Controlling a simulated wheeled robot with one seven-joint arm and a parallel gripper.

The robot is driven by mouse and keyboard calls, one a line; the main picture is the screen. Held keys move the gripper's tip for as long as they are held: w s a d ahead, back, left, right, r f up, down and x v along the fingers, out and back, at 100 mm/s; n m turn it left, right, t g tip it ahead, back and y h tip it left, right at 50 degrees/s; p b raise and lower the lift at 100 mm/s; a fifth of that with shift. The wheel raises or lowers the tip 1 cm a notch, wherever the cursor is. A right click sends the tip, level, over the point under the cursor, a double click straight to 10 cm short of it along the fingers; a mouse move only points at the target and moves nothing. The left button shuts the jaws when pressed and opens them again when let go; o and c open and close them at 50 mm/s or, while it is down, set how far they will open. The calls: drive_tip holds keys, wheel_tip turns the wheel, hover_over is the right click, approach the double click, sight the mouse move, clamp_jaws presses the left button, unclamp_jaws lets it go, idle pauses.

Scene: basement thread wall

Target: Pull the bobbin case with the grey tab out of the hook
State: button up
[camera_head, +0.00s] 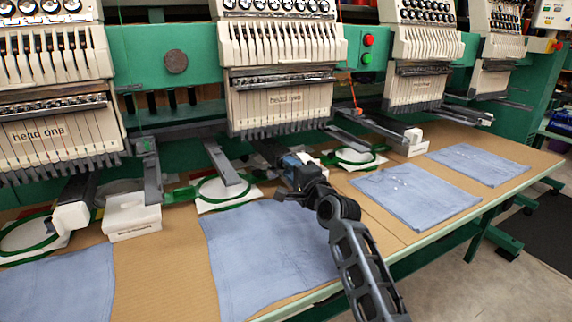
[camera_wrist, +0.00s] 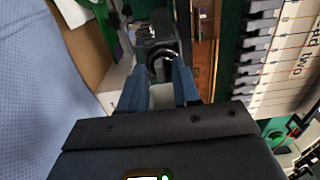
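My gripper (camera_head: 292,160) is at the sewing arm under head two, its tip partly hidden by my own wrist. In the wrist view my gripper (camera_wrist: 160,82) has two blue fingers standing apart. Just beyond the fingertips is the dark end of the sewing arm, with a round, shiny metal hook (camera_wrist: 161,65) facing the gap. A pale patch shows between the fingers; I cannot tell what it is. The bobbin case and its grey tab cannot be made out clearly in either view.
A white box (camera_head: 131,217) stands by head one's arm. Green hoops (camera_head: 222,190) lie around the sewing arms. Blue cloths (camera_head: 262,245) lie flat on the brown table (camera_head: 160,270). In the wrist view, head two's needle row (camera_wrist: 255,50) is close on the right.

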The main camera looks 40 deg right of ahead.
clamp_jaws()
drive_tip(key=shift+s, duration=0.1)
drive_tip(key=shift+p+v, duration=0.65)
drive_tip(key=shift+v, duration=0.85)
drive_tip(key=shift+s+a+r+p, duration=0.2)
drive_tip(key=shift+s+r+p, duration=0.15)
drive_tip(key=shift+s+p, duration=0.25)
drive_tip(key=shift+s+a+r+p, duration=0.2)
drive_tip(key=shift+s+r+p, duration=0.2)
drive_tip(key=shift+s, duration=0.25)
drive_tip(key=shift+s+a+r+p, duration=0.2)
drive_tip(key=shift+s+r+p, duration=0.05)
drive_tip(key=shift+s+p, duration=0.35)
